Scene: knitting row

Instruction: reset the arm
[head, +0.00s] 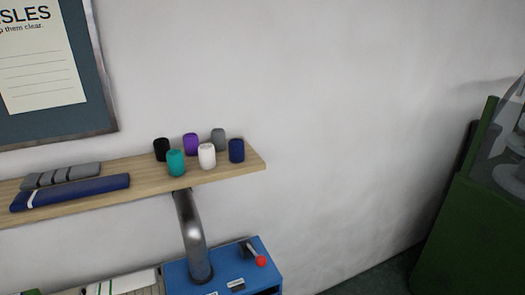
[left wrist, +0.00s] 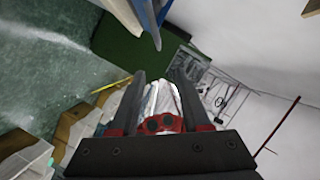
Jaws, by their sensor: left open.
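A short dark lever with a red ball knob (head: 261,261) sits on top of a blue box (head: 235,271) at the bottom of the head view; the knob points to the lower right. A thick curved grey metal tube (head: 192,235) rises from the same box to the underside of the shelf. My left gripper (left wrist: 157,76) shows only in the left wrist view. Its two dark fingers stand apart. A whitish thing (left wrist: 155,98) shows between and beyond them; I cannot tell what it is. My right gripper is in neither view.
A wooden shelf (head: 225,168) on the wall holds several small coloured cylinders and a blue case (head: 75,193). A framed notice (head: 40,60) hangs above left. A green machine (head: 470,240) stands at the right. The left wrist view shows brown boxes (left wrist: 75,125) at its left.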

